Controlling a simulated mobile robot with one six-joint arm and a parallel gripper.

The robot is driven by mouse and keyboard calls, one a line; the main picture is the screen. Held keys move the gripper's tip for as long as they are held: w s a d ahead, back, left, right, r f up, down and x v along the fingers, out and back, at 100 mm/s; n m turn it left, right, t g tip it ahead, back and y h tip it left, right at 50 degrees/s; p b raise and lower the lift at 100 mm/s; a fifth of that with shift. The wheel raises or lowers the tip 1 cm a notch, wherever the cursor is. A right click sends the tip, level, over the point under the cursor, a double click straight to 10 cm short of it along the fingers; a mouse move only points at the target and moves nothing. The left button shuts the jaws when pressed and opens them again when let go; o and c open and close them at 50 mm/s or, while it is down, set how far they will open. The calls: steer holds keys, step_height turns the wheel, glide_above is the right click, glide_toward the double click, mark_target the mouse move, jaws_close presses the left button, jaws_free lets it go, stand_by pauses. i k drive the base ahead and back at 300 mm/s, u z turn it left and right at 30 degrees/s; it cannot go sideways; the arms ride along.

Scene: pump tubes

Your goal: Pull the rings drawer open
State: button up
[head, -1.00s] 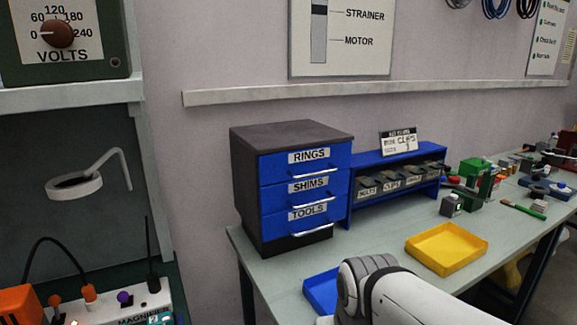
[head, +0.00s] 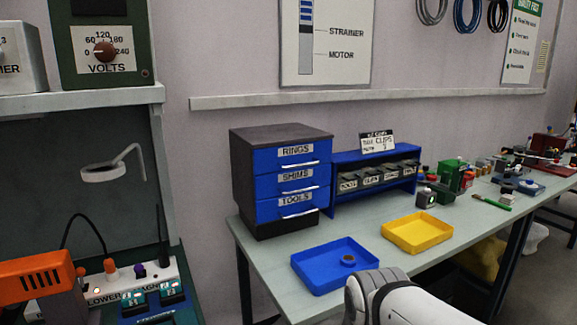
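The rings drawer (head: 291,157) is the top one of three blue drawers in a dark cabinet (head: 243,185) on the left end of the workbench. It has a white RINGS label and a silver bar handle (head: 298,165). It looks shut, flush with the shims drawer (head: 292,179) and the tools drawer (head: 292,203) below it. A white and grey part of my arm shows at the bottom, right of centre. My gripper is outside the view.
A blue tray (head: 306,278) with a small dark round piece (head: 348,261) lies in front of the cabinet. A yellow tray (head: 417,248) lies to its right. A blue rack (head: 374,156) of labelled bins stands beside the cabinet. Tools and parts crowd the bench's right side.

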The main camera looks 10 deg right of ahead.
mark_target(268, 160)
steer(key=z, duration=0.25)
steer(key=i, duration=1.1)
steer(key=u, duration=0.3)
